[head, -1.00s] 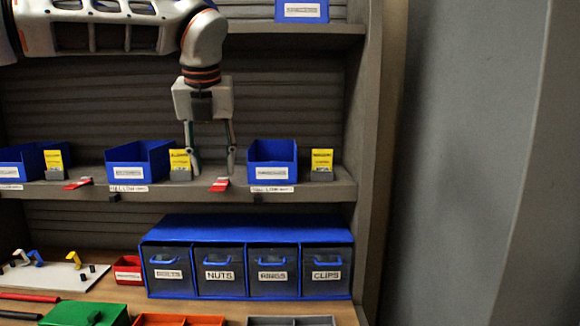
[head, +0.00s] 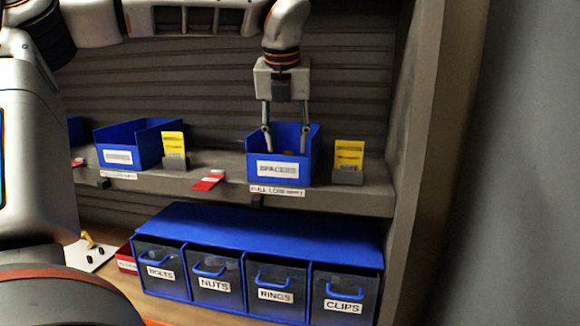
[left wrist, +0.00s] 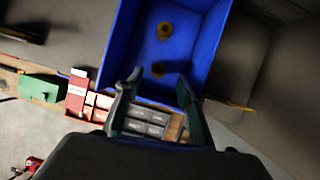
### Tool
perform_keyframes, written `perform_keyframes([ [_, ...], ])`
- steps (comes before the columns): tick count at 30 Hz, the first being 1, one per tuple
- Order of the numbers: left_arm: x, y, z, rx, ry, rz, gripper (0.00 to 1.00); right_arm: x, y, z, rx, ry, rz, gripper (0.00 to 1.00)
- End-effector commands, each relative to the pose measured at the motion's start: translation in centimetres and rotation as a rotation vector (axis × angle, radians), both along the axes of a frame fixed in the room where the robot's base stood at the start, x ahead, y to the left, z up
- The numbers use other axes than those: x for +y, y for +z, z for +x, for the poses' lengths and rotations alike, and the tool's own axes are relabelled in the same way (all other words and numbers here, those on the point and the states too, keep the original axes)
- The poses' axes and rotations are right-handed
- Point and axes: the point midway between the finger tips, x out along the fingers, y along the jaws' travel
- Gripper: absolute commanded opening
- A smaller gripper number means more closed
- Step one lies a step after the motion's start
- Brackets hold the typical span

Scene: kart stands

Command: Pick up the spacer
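The blue bin labelled SPACERS (head: 278,170) stands on the shelf. Only a hint of yellow (head: 290,153) shows inside the bin in the head view. My left gripper (head: 286,145) points down into the bin's opening, its fingers apart and nothing between them. Its fingers also show open in the left wrist view (left wrist: 160,80). My right gripper is not in view.
The bin's walls stand close around the fingers. A yellow card in a holder (head: 349,155) is right of it, and a red tag (head: 208,181) lies left on the shelf. Another blue bin (head: 117,156) stands farther left. Drawers labelled BOLTS, NUTS, RINGS and CLIPS (head: 262,235) are below.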

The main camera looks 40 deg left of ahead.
Motion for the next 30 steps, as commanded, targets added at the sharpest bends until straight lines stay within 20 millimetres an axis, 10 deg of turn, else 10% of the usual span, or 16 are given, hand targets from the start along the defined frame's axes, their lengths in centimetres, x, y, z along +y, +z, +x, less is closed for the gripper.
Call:
perform_keyframes([
  [21,1.1,-5.4,0.9,-0.001,-0.001,0.001,0.38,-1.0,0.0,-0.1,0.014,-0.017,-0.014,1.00],
  [26,1.1,-5.4,0.9,-0.001,0.000,0.001,0.02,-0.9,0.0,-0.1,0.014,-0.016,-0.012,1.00],
  [30,1.1,-5.4,0.9,-0.001,-0.001,0.001,0.02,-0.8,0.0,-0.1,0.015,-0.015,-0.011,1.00],
])
